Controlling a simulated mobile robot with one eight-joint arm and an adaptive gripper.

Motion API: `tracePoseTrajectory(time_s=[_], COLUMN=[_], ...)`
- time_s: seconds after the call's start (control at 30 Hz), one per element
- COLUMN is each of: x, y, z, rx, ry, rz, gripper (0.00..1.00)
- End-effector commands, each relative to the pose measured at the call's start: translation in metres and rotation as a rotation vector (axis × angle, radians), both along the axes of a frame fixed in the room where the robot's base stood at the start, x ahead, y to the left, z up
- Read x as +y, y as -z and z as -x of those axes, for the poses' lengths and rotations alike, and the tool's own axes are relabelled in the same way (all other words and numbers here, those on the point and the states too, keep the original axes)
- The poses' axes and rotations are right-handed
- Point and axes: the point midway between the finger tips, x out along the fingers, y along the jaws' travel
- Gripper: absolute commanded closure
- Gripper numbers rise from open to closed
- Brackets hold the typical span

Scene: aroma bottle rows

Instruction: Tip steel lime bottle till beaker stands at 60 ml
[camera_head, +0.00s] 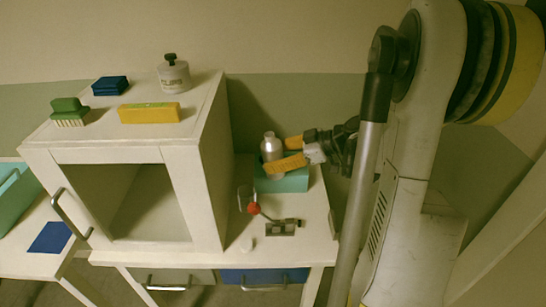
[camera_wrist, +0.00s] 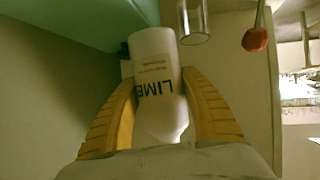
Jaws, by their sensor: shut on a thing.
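The steel lime bottle (camera_head: 270,146) looks upright at the teal block (camera_head: 290,184) on the right part of the bench. I cannot tell whether its base touches the block. My gripper (camera_head: 279,155) is shut on the bottle from the right, with one yellow finger on each side. In the wrist view the bottle (camera_wrist: 152,62) shows a white label reading LIME between the fingers (camera_wrist: 158,80). The clear beaker (camera_head: 242,198) stands in front and to the left of the bottle; it also shows in the wrist view (camera_wrist: 193,22). Its liquid level is too small to read.
The white cabinet (camera_head: 207,165) walls the left side.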

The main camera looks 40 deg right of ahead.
Motion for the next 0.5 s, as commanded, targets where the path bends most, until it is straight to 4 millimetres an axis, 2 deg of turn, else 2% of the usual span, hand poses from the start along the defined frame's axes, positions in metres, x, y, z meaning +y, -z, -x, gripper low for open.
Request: tracePoseTrajectory(time_s=[0.5], x=[0.001], y=[-0.002], z=[0.0001], rx=[0.003], ry=[0.0], rz=[0.052], gripper=[0.9])
